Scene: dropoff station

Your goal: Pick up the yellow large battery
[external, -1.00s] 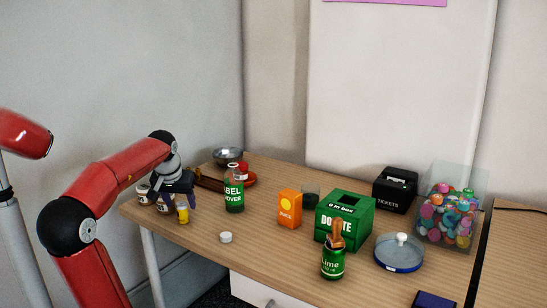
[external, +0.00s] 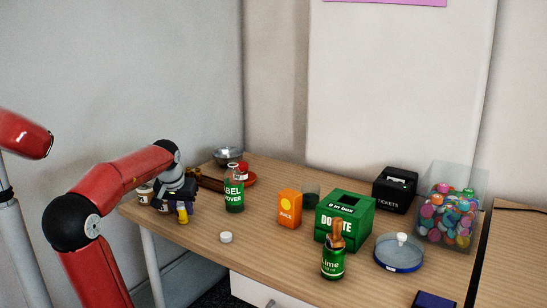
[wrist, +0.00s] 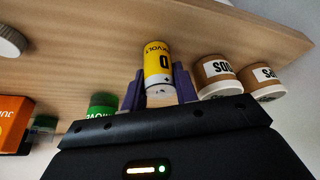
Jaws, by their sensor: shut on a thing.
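The yellow large battery (wrist: 157,62) stands between the two purple fingers of my gripper (wrist: 159,90) in the wrist view. It has a white band with dark lettering and a large "D". My gripper is shut on it. In the external view the battery (external: 183,217) shows as a small yellow piece below my gripper (external: 182,207), near the table's left front edge. Its upper part is hidden by the gripper there. I cannot tell whether its base touches the table.
Brown-and-white jars (wrist: 218,77) stand close beside the battery. A green bottle (external: 234,191) stands to its right, with a white cap (external: 226,237) in front. An orange juice box (external: 290,209) and a green donation box (external: 344,218) are farther right. The table front between cap and lime can (external: 333,263) is clear.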

